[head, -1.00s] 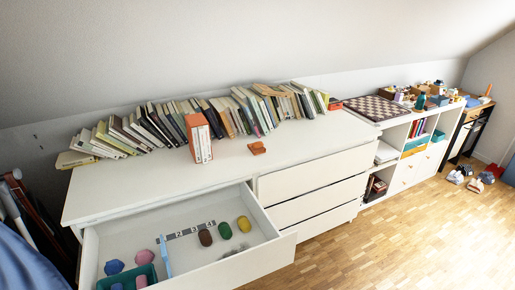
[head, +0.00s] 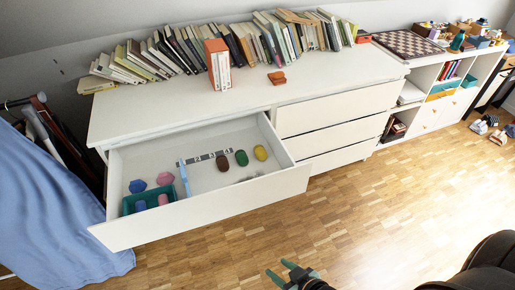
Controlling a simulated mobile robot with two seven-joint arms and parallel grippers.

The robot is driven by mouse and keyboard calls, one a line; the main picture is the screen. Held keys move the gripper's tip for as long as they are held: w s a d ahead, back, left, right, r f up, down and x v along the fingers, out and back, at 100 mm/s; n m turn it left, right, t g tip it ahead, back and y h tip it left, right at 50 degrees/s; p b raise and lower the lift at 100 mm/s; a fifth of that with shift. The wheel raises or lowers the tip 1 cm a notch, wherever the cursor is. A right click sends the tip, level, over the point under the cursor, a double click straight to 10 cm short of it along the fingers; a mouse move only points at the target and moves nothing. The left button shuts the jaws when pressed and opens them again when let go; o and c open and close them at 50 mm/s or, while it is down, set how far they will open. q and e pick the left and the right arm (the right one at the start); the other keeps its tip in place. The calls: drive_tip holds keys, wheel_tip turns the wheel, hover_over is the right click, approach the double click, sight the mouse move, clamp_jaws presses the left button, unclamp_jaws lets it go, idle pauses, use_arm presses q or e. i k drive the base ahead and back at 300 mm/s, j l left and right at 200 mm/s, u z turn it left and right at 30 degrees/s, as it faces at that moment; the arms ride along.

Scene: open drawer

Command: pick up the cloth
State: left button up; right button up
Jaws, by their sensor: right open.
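A large blue cloth (head: 58,205) hangs in folds at the left edge of the head view, left of the open drawer. A small orange-brown item (head: 277,78) lies on the dresser top; I cannot tell whether it is a folded cloth. My right gripper (head: 279,269) shows at the bottom middle, above the wooden floor. Its greenish fingers are apart and nothing shows between them. It is well away from both the blue cloth and the orange-brown item. My left gripper is not in view.
The open drawer (head: 215,210) juts out from the white dresser (head: 180,107). It holds a teal bin (head: 128,206), a blue stick and several coloured lumps. An orange-spined book group (head: 217,62) stands before a row of books.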

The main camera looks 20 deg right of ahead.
sight(277, 78)
drive_tip(key=k, duration=0.55)
drive_tip(key=k+u, duration=0.2)
drive_tip(key=k, duration=0.15)
drive_tip(key=k+j+u, duration=0.25)
drive_tip(key=k+l+u, duration=0.1)
drive_tip(key=u, duration=1.4)
drive_tip(key=k+l+u, duration=0.1)
drive_tip(key=l, duration=0.35)
drive_tip(key=k+l+u, duration=0.15)
drive_tip(key=l, duration=0.25)
drive_tip(key=k+l, duration=0.1)
drive_tip(key=l, duration=0.35)
drive_tip(key=k+l, duration=0.15)
drive_tip(key=l, duration=0.3)
drive_tip(key=k+l, duration=0.1)
drive_tip(key=l, duration=0.35)
drive_tip(key=k+l, duration=0.15)
drive_tip(key=l, duration=0.3)
drive_tip(key=k+l, duration=0.1)
drive_tip(key=l, duration=0.35)
drive_tip(key=k+l, duration=0.15)
drive_tip(key=l, duration=0.3)
